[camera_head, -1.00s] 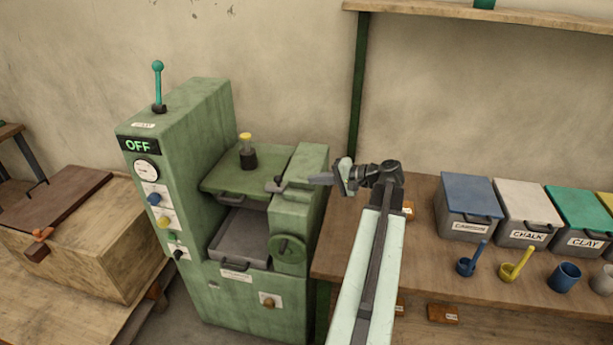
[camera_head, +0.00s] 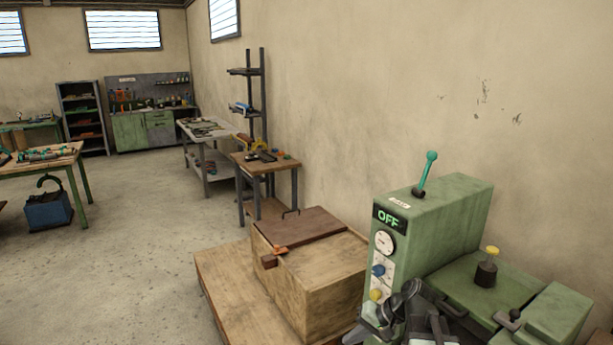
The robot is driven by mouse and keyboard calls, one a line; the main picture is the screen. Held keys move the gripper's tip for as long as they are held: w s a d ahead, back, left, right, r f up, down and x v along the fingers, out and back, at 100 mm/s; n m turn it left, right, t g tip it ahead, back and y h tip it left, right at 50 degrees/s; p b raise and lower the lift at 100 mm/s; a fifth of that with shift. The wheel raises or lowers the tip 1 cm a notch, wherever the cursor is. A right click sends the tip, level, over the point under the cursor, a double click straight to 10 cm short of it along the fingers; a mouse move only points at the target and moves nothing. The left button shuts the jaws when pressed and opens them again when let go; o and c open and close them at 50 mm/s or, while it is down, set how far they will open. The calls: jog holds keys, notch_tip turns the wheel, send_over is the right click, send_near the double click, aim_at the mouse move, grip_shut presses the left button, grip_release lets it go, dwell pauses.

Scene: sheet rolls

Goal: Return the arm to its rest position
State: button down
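My arm is folded low at the bottom edge of the view, right of centre, in front of the green machine (camera_head: 450,225). Its dark wrist joint and my gripper (camera_head: 366,326) show there, with the gripper towards the left. The lower part of the arm is cut off by the frame's edge. I see nothing held in the gripper, but whether its fingers are apart is not clear. The machine's display reads OFF, and its teal lever (camera_head: 426,174) stands upright, leaning slightly right, on top.
A wooden box (camera_head: 320,280) with a brown lid (camera_head: 297,235) stands on a low wooden platform (camera_head: 225,290) left of the machine. A small wooden table (camera_head: 262,164), a grey workbench (camera_head: 208,131) and a green-legged table (camera_head: 45,160) stand further back. Open concrete floor (camera_head: 140,240) lies left.

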jog(key=s+a+f+n+g+h, duration=0.2)
jog(key=s+a+f+h, duration=0.1)
jog(key=s+a+f, duration=0.1)
jog(key=s+d+h, duration=0.2)
jog(key=d+h, duration=0.2)
jog(key=d, duration=0.3)
jog(key=shift+s+f+n, duration=0.2)
jog(key=shift+f+n, duration=0.2)
jog(key=shift+f, duration=0.05)
